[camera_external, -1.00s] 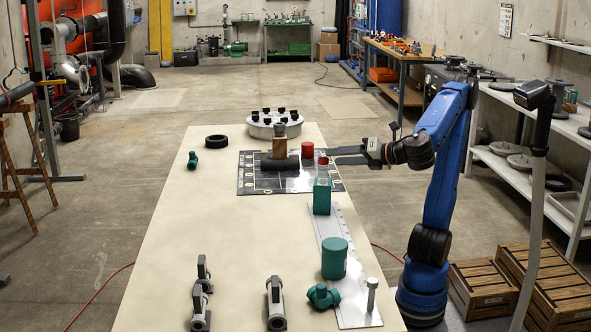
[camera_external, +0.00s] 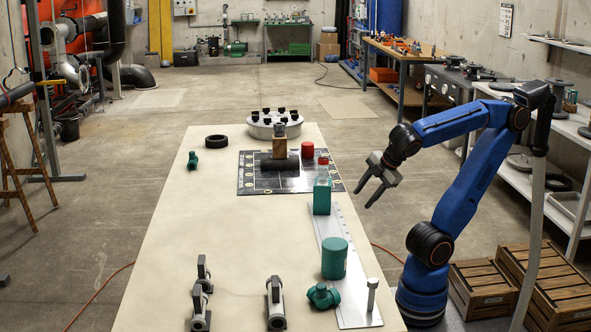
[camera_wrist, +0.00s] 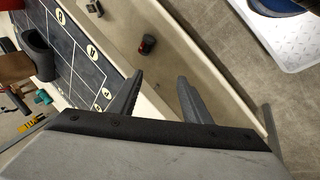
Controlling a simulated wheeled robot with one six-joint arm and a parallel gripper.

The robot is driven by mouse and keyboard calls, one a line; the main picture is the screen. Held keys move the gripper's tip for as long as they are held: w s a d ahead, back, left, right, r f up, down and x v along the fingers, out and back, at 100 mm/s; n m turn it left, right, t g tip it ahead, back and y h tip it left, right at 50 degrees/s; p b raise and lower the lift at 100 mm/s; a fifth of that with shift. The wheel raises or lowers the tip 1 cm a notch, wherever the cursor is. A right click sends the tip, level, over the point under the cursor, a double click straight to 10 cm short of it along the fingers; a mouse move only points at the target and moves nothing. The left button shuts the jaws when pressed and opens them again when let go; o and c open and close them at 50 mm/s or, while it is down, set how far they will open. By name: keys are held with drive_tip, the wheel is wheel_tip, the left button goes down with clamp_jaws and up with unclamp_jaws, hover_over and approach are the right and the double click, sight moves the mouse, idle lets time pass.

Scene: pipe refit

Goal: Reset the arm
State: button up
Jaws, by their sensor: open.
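My gripper (camera_external: 369,193) is open and empty. In the external view it hangs off the right edge of the table, right of the green bottle, with its fingers pointing down and to the left. My blue arm is bent, with its elbow raised at the right. In the wrist view the two dark fingers (camera_wrist: 160,98) are spread apart with nothing between them.
The long table (camera_external: 190,240) holds a black grid mat (camera_external: 247,184) with a wooden block and dark pipe, a red cylinder (camera_external: 307,150), a green bottle (camera_external: 322,192), a green cylinder (camera_external: 334,258) and grey pipe fittings (camera_external: 275,302). Crates (camera_external: 482,287) stand right of my base.

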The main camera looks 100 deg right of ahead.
drive_tip(key=s+a+f+m+y, duration=0.2)
drive_tip(key=s+f+m+y, duration=0.1)
drive_tip(key=m, duration=0.3)
drive_tip(key=shift+s+f+m, duration=0.3)
drive_tip(key=shift+f+m, duration=0.1)
drive_tip(key=shift+f, duration=0.5)
